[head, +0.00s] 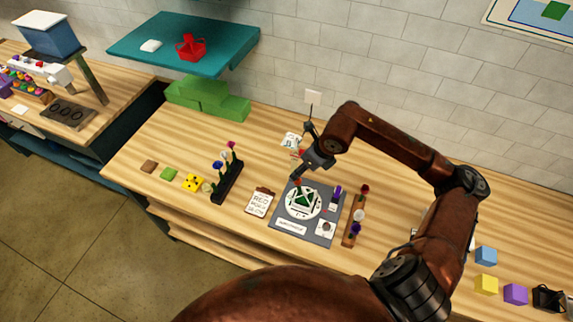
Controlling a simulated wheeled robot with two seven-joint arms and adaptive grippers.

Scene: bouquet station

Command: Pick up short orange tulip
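A dark rack (229,184) holds upright blue, white and red flowers. A brown rack (349,232) at right holds red, white and purple flowers. My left gripper is not in view.
A clipboard (259,201) lies left of the mat. Green steps (208,100) stand at the wall under a teal shelf (225,55). Blue (486,255) and purple (515,294) blocks sit at right.

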